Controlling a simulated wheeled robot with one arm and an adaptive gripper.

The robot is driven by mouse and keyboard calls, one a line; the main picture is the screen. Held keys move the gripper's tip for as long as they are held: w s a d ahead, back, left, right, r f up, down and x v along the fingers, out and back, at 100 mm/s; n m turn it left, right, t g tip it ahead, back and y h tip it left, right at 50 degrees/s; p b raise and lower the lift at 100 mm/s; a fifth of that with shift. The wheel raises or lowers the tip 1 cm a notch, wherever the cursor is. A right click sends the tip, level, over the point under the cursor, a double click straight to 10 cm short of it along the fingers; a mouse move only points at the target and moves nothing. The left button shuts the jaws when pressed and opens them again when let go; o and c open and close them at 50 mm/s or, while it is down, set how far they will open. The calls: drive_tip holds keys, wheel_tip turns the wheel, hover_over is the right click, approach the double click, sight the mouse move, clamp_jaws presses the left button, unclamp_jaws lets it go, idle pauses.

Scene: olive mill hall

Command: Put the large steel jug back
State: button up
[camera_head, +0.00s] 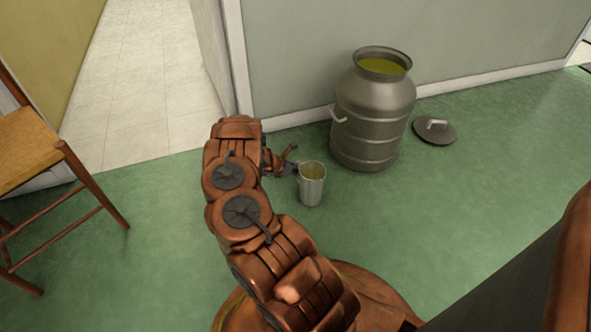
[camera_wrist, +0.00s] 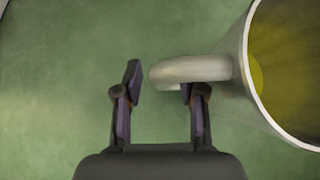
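The steel jug (camera_head: 312,190) stands upright on the green floor and holds yellow-green liquid. In the wrist view its rim and wall (camera_wrist: 236,78) fill the right side, with its handle (camera_wrist: 190,69) pointing left. My gripper (camera_head: 291,160) is at the jug's left side, by the handle. In the wrist view my gripper (camera_wrist: 161,84) is open, with a wide gap between its fingers. The handle's outer end lies over that gap and hides the right fingertip. Whether either finger touches the handle I cannot tell.
A big metal churn (camera_head: 366,118), open and filled with yellow-green liquid, stands behind the jug, near the wall. Its round lid (camera_head: 435,131) lies on the floor to the right. A wooden chair (camera_head: 35,150) stands at the left. A doorway opens behind my arm. Floor right of the jug is clear.

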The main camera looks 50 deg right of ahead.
drive_tip(key=p+v, duration=0.4)
drive_tip(key=v, duration=0.8)
drive_tip(key=w+a+r+n+t+y, duration=0.2)
drive_tip(key=w+a+r+n+t, duration=0.3)
drive_tip(key=w+a, duration=0.5)
drive_tip(key=w+a+r+n+t+y, duration=0.25)
drive_tip(key=w+a+r+n, duration=0.45)
drive_tip(key=w, duration=0.4)
drive_tip(key=w+a+r+n+t+y, duration=0.1)
drive_tip(key=a+r+n+t+y, duration=0.15)
drive_tip(key=a+r+n, duration=0.65)
drive_tip(key=w+a+r+n+t+y, duration=0.15)
drive_tip(key=a+r+n+y, duration=0.35)
drive_tip(key=a, duration=0.8)
drive_tip(key=s+a+r+n+g+y, duration=0.2)
drive_tip(key=s+a+r+n, duration=0.55)
drive_tip(key=a, duration=0.25)
drive_tip(key=s+a+r+n+g, duration=0.2)
drive_tip(key=s+a+n+g, duration=0.25)
drive_tip(key=s+n, duration=0.75)
drive_tip(key=s+d+n+g+h, duration=0.1)
drive_tip(key=s+d+n+g, duration=0.1)
drive_tip(key=s, duration=0.8)
drive_tip(key=s+d+n+g+h, duration=0.2)
drive_tip(key=s+d+n, duration=0.3)
drive_tip(key=s, duration=0.6)
drive_tip(key=s+d+n+g+h, duration=0.2)
drive_tip(key=s+d+n, duration=0.2)
drive_tip(key=s, duration=0.6)
drive_tip(key=shift+s, duration=0.4)
